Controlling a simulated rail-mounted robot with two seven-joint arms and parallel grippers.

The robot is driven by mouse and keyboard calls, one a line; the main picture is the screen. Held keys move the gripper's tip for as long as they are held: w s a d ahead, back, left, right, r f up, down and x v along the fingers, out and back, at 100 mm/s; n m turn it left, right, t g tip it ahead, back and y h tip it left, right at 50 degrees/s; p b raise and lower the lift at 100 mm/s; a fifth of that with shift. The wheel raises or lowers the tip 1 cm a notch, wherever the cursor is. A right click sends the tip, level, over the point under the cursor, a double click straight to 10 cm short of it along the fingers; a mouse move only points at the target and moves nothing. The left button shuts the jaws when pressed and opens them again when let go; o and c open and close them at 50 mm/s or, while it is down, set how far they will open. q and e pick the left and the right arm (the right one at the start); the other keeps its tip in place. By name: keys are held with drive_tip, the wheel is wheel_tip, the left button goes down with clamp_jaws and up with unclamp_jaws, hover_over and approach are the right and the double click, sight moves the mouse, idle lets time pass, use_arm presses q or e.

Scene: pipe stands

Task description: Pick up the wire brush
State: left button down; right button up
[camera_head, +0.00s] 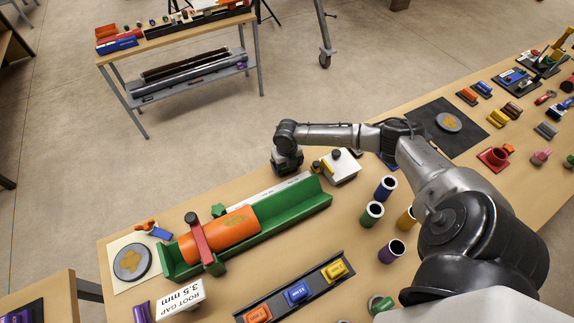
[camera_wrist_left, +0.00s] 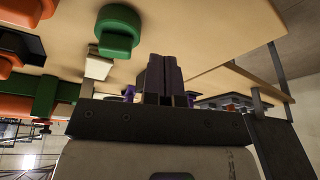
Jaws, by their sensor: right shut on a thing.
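My right gripper (camera_head: 288,166) points down at the far edge of the long table in the head view, just beyond the green pipe stand. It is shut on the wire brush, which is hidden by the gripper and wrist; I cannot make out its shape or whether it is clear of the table. My left gripper (camera_wrist_left: 166,78) shows in the left wrist view with its two dark fingers together and nothing clear between them. It is not in the head view.
The green pipe stand (camera_head: 283,222) holds an orange pipe (camera_head: 220,234) under a red clamp (camera_head: 201,239). A white block (camera_head: 341,168) stands right of my right gripper. Several upright cups, one purple (camera_head: 391,252), stand near my right arm. A tray (camera_head: 270,299) of coloured blocks lies in front.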

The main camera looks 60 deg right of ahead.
drive_tip(key=shift+r, duration=0.1)
drive_tip(key=shift+r, duration=0.55)
wheel_tip(320, 180, up, 3)
drive_tip(key=shift+f, duration=0.15)
drive_tip(key=s+d+r, duration=0.7)
drive_tip(key=s, duration=0.2)
drive_tip(key=shift+d, duration=0.2)
